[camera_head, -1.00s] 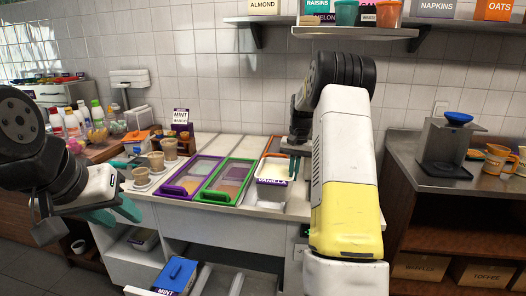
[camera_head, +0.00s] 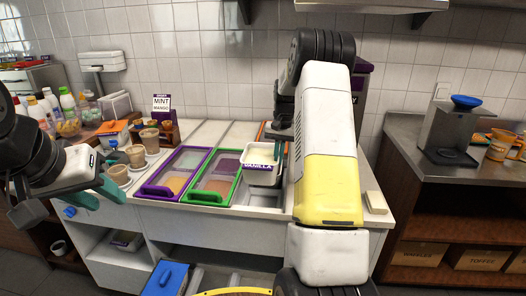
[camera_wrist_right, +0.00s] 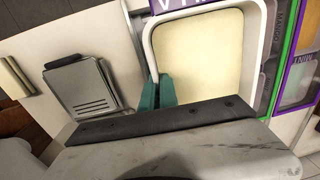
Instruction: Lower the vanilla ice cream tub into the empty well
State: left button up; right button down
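The vanilla ice cream tub (camera_head: 262,178), white with cream-coloured contents and a purple VANILLA label, hangs over the counter right of the green-framed well. My right gripper (camera_head: 280,158) is shut on its right wall. In the right wrist view, the teal fingers (camera_wrist_right: 158,92) pinch the rim of the tub (camera_wrist_right: 200,50). A grey metal-edged well (camera_head: 262,199) shows partly below and in front of the tub; the tub hides the rest. The exact gap between them is unclear. My left gripper (camera_head: 97,194) is open and empty, in front of the counter's left end.
The purple-framed (camera_head: 175,172) and green-framed (camera_head: 216,176) wells lie left of the tub. Cups (camera_head: 136,156) stand farther left. A pale block (camera_head: 376,202) lies at the counter's right end. A grey metal box (camera_wrist_right: 82,88) shows beside the tub in the wrist view.

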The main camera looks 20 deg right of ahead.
jog(key=shift+f, duration=8.35)
jog(key=c, duration=1.6)
grip_release()
jog(key=shift+o, duration=0.2)
jog(key=shift+s+f, duration=0.1)
jog(key=shift+f, duration=0.05)
notch_tip(320, 180, up, 8)
jog(key=shift+d, duration=0.2)
